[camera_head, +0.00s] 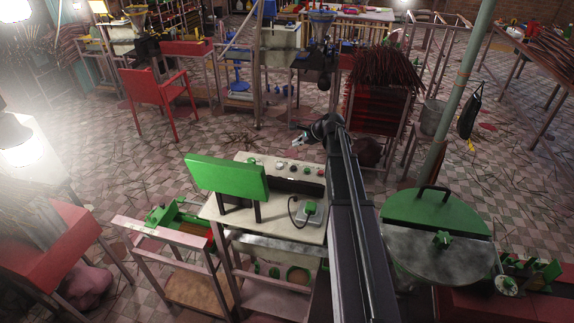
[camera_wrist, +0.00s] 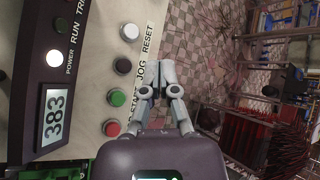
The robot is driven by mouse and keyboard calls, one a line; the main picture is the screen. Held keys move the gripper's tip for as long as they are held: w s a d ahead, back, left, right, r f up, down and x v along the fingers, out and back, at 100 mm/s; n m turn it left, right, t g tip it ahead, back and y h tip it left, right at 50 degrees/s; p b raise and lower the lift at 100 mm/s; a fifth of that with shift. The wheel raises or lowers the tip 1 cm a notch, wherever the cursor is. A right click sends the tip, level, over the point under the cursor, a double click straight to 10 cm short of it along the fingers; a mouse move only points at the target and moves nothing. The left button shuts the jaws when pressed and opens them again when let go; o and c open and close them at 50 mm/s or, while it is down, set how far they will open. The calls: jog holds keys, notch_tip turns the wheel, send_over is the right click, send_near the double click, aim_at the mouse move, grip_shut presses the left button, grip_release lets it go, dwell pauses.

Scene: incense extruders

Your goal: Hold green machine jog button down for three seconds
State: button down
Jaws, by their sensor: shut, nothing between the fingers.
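The green machine (camera_head: 226,178) has a cream top with a row of buttons along its far edge in the head view. In the wrist view its control panel (camera_wrist: 90,100) carries a white, a black, a green and a red button. The black button (camera_wrist: 122,65) is beside the label JOG, the white one (camera_wrist: 129,32) by RESET, and the green one (camera_wrist: 116,97) nearer START. My gripper (camera_wrist: 161,68) is shut and empty, its fingertips right of the JOG label near the panel edge. In the head view my gripper (camera_head: 299,144) is beyond the button row. Contact cannot be told.
A display (camera_wrist: 54,117) reads 383, and the POWER lamp (camera_wrist: 54,59) is lit white. A grey box with a green knob (camera_head: 309,209) and a cable sit on the machine top. A green-lidded drum (camera_head: 433,211) stands right. A red chair (camera_head: 155,92) stands beyond open tiled floor.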

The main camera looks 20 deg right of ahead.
jog(key=shift+w+a, duration=0.1)
jog(key=shift+a, duration=0.05)
jog(key=b, duration=0.9)
send_near(291, 166)
jog(key=x, duration=0.4)
jog(key=r+x, duration=0.1)
jog(key=x, duration=0.1)
jog(key=shift+w+a+f, duration=0.2)
jog(key=shift+w+a, duration=0.05)
jog(key=shift+w, duration=0.25)
dwell(0.5)
jog(key=shift+f, duration=0.15)
jog(key=shift+f+b, duration=0.3)
jog(key=shift+b, duration=0.05)
jog(key=shift+f+b, duration=0.45)
dwell(4.1)
